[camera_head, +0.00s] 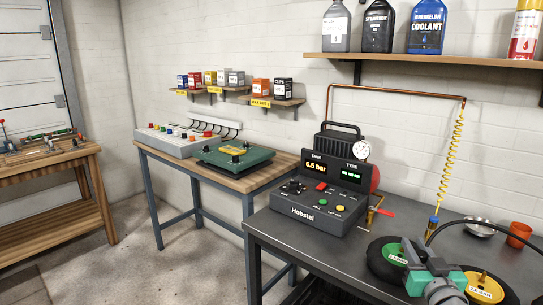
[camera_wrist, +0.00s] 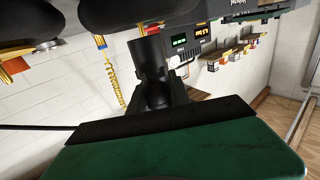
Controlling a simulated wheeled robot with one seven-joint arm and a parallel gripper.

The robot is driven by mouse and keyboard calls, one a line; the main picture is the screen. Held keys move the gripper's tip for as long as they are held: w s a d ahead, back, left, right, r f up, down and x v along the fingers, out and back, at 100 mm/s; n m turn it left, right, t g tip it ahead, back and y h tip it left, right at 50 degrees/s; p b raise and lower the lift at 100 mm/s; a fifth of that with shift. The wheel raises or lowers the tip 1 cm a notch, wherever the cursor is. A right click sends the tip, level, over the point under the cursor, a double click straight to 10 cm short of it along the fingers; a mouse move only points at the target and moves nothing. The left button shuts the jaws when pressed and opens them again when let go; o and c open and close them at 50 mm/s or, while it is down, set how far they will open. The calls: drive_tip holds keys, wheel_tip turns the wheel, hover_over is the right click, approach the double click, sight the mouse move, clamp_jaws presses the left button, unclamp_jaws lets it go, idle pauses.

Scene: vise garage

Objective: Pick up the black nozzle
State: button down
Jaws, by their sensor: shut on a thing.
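The black nozzle (camera_wrist: 148,58) shows in the wrist view as a dark cylinder standing out from between my fingers. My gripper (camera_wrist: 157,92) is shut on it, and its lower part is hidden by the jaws. In the head view my gripper (camera_head: 412,256) is at the lower right, over the bench between the two wheels. The nozzle is hard to make out in that view.
A wheel with a green hub (camera_head: 394,251) and a wheel with a yellow hub (camera_head: 485,288) flank my gripper. The compressor console (camera_head: 315,196) stands to the left on the dark bench (camera_head: 290,236). An orange cup (camera_head: 519,234) and metal bowl (camera_head: 480,230) are behind.

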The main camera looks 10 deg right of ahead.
drive_tip(key=w+a+n+y, duration=0.4)
drive_tip(key=a+y, duration=0.2)
drive_tip(key=a, duration=1)
drive_tip(key=w+a+n+y, duration=0.3)
drive_tip(key=w+a+y, duration=0.15)
drive_tip(key=a, duration=1.05)
drive_tip(key=shift+y, duration=0.25)
drive_tip(key=r+p, duration=0.1)
drive_tip(key=p, duration=0.5)
drive_tip(key=w+r+p, duration=0.1)
drive_tip(key=r+p, duration=0.1)
drive_tip(key=p, duration=0.4)
drive_tip(key=r+p, duration=0.2)
drive_tip(key=p, duration=0.4)
drive_tip(key=shift+w, duration=0.4)
